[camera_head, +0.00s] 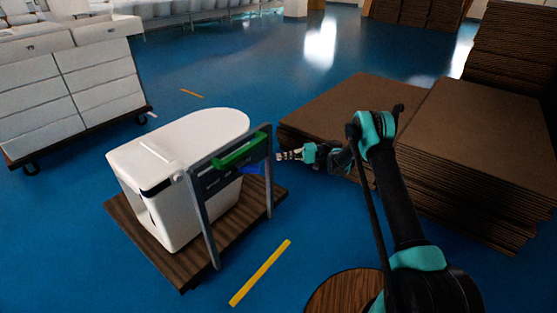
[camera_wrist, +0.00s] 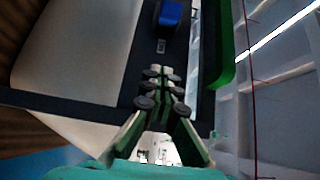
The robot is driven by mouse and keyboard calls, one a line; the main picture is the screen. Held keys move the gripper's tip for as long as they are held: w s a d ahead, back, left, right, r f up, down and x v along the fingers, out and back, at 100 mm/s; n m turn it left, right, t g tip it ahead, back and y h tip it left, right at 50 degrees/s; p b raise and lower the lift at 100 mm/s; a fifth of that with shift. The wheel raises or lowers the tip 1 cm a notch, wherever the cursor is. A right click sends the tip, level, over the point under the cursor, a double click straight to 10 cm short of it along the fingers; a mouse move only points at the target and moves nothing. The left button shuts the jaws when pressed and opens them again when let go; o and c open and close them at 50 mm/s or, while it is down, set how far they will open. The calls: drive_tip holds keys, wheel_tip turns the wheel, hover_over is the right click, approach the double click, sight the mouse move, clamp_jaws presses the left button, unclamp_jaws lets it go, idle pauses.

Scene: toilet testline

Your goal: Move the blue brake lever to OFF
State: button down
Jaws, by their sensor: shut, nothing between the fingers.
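The blue brake lever (camera_head: 251,170) shows as a small blue patch below the green handle (camera_head: 240,151) on the grey frame of a cart. In the wrist view the blue lever (camera_wrist: 171,14) is at the top, on a dark panel, with a small light label below it. My gripper (camera_head: 281,155) is just right of the frame, near the lever's side. In the wrist view my gripper (camera_wrist: 160,76) is shut and empty, its fingertips pointing up the picture toward the lever, with a gap between. The lever's lower part is hard to make out in the head view.
A white toilet (camera_head: 190,145) stands on the cart's wooden base (camera_head: 245,225). The green handle (camera_wrist: 220,50) runs close to the right of my fingers in the wrist view. Brown stacked boards (camera_head: 470,140) lie to the right.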

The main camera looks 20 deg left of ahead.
sight(249, 169)
drive_tip(key=s+a, duration=0.6)
drive_tip(key=s, duration=0.1)
drive_tip(key=shift+s+a, duration=0.15)
drive_tip(key=shift+s, duration=0.15)
